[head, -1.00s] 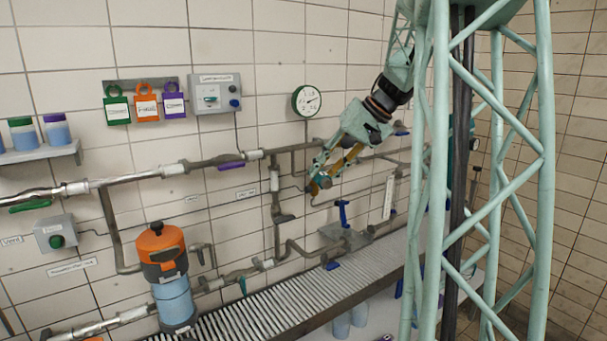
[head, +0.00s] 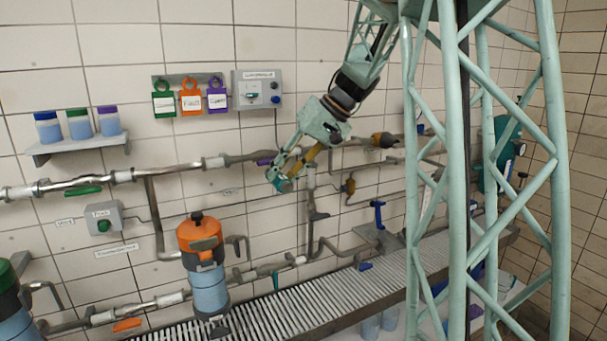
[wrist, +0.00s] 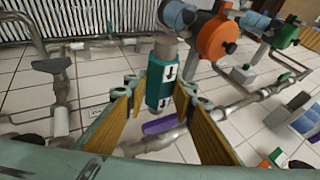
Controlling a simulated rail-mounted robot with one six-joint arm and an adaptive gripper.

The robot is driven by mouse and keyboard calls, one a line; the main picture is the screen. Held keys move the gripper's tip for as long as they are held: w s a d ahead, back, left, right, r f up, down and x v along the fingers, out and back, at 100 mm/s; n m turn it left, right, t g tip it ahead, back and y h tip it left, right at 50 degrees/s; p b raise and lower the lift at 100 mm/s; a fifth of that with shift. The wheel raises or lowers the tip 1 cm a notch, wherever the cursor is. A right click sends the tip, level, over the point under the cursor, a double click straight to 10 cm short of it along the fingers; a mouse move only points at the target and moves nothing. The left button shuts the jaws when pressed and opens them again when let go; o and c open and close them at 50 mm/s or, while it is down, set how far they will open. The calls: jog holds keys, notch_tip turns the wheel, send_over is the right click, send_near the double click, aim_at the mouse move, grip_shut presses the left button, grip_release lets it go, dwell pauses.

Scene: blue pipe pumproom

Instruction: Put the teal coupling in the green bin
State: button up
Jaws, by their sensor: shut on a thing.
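The teal coupling (wrist: 160,82), a short cylinder with white arrow labels, sits between the two yellow-lined fingers of my gripper (wrist: 160,92) in the wrist view. The fingers are shut on it. In the head view my gripper (head: 280,182) is in front of the wall pipes, just left of a vertical pipe, with a bit of teal (head: 286,186) at its tips. I cannot tell the gap between the coupling and the pipes behind it. I make out no green bin in either view.
An orange-topped pump (head: 201,240) stands lower left of my gripper. A grated bench (head: 330,293) runs below. A shelf (head: 80,149) with jars and a row of coloured tags (head: 190,100) are on the wall. A purple valve handle (wrist: 160,125) lies close by my fingers.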

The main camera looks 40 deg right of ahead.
jog(key=w+a+n, duration=0.1)
jog(key=a, duration=0.7)
jog(key=w+a+n+g+y, duration=0.1)
jog(key=a, duration=0.7)
jog(key=w+a+n, duration=0.1)
jog(key=w+a, duration=0.1)
jog(key=a, duration=0.6)
jog(key=shift+w+n+g, duration=0.1)
jog(key=shift+n+g, duration=0.3)
jog(key=shift+a+y, duration=0.3)
jog(key=shift+a, duration=0.45)
jog(key=shift+a, duration=0.15)
